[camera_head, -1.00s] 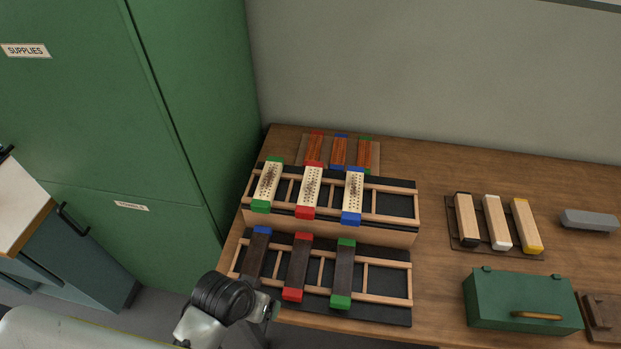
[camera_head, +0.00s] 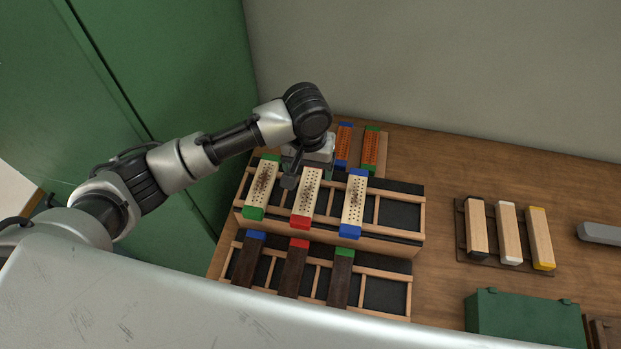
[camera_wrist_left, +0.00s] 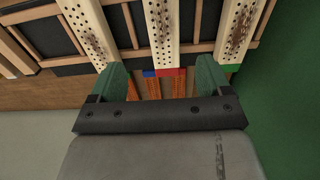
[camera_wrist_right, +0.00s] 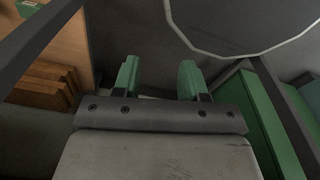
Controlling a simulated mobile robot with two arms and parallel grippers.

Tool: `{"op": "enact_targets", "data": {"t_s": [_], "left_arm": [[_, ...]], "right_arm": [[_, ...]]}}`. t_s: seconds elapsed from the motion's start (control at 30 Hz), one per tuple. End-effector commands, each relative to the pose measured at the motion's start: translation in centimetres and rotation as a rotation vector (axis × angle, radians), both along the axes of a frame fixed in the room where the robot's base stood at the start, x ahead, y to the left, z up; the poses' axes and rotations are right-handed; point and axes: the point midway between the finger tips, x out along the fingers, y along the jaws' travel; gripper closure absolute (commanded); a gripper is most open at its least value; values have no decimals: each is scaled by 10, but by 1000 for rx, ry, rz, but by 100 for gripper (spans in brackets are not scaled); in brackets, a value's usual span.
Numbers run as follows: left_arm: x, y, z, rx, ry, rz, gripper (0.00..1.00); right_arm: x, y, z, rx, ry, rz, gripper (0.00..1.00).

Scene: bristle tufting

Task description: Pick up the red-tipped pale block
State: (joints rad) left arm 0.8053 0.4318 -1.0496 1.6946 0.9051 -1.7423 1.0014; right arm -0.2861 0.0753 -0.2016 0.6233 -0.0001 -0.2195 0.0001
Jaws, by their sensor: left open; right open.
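The red-tipped pale block (camera_head: 305,193) lies between a green-tipped and a blue-tipped pale block on the raised back rack, its dotted face up and a red end toward me. In the head view my left gripper (camera_head: 297,172) is over its far end and hides that end. In the left wrist view the pale block (camera_wrist_left: 158,28) runs away from the gap between the open green fingers of my left gripper (camera_wrist_left: 162,72), which hold nothing. My right gripper (camera_wrist_right: 158,78) is open and empty, away from the rack and out of the head view.
Dark blocks (camera_head: 293,268) lie on the lower front rack. To the right are a tray of wooden blocks (camera_head: 509,232) and a green box (camera_head: 524,317). A green cabinet (camera_head: 190,60) stands at left.

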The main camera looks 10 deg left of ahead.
Motion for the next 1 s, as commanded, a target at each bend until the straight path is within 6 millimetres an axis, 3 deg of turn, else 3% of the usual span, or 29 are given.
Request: {"op": "enact_targets", "data": {"t_s": [0.37,0.57,0.83,1.0], "left_arm": [[3,3,-45,16,6,18,21],[2,4,-59,17,6,17,21],[2,5,-98,16,5,16,21],[2,4,-105,15,3,15,21]], "right_arm": [[-22,-6,7,-8,32,0,57],[-18,-7,13,-9,27,0,57],[-11,-6,25,-8,15,-1,57],[-11,-6,25,-7,15,-1,57]]}}
